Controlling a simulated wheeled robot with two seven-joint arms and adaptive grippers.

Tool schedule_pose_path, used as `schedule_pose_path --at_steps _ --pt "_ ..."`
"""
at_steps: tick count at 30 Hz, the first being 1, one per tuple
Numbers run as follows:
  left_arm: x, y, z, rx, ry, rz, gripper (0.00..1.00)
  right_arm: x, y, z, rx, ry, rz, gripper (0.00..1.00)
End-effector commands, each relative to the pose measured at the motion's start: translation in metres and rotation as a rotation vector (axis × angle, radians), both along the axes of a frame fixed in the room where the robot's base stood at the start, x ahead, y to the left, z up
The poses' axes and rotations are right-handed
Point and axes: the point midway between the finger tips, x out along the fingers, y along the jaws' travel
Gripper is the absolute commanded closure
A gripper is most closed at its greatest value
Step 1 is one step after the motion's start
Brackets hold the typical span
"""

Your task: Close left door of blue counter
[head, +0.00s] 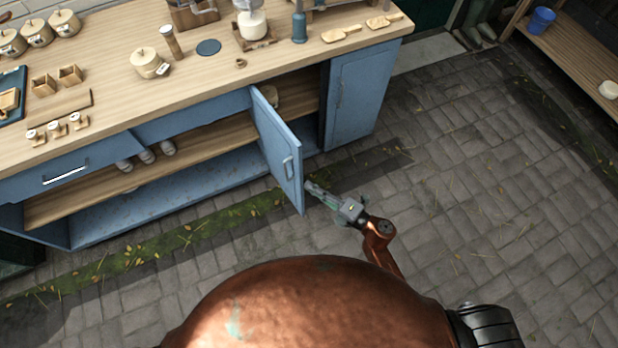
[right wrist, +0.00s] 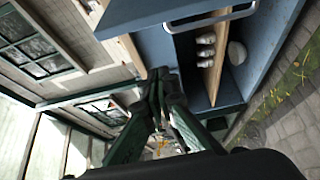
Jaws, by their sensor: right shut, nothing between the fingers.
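The blue counter (head: 215,205) has a wooden top and an open lower compartment with a shelf. A blue door (head: 272,135) stands open, swung out from the counter front, with a light handle (head: 288,167) near its free edge. My right gripper (head: 312,188) is shut and empty, at the right of the door's lower free corner. It is very close to the door; I cannot tell whether it touches. The right wrist view shows its fingers (right wrist: 165,85) together, with the counter's blue panels beyond. My left gripper is not in view.
Another blue door (head: 355,95) at the counter's right end looks closed. White cups (head: 146,156) stand on the inner shelf. Pots, a jar and scoops sit on the worktop. Paved floor (head: 455,200) is clear to the right; a wooden bench (head: 575,60) stands at far right.

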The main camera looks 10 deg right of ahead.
Motion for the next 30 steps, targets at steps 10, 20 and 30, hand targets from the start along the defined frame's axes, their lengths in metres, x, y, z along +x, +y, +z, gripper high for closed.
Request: schedule_pose_path --at_steps 10,20,30 --pt "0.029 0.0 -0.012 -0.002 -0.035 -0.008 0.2 0.047 0.051 -0.001 0.006 0.003 -0.001 1.0" --pt "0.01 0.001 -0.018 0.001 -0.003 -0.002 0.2 0.075 0.037 -0.002 0.003 0.006 -0.004 1.0" --pt "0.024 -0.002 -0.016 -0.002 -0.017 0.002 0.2 0.079 0.028 0.0 0.003 0.005 -0.003 1.0"
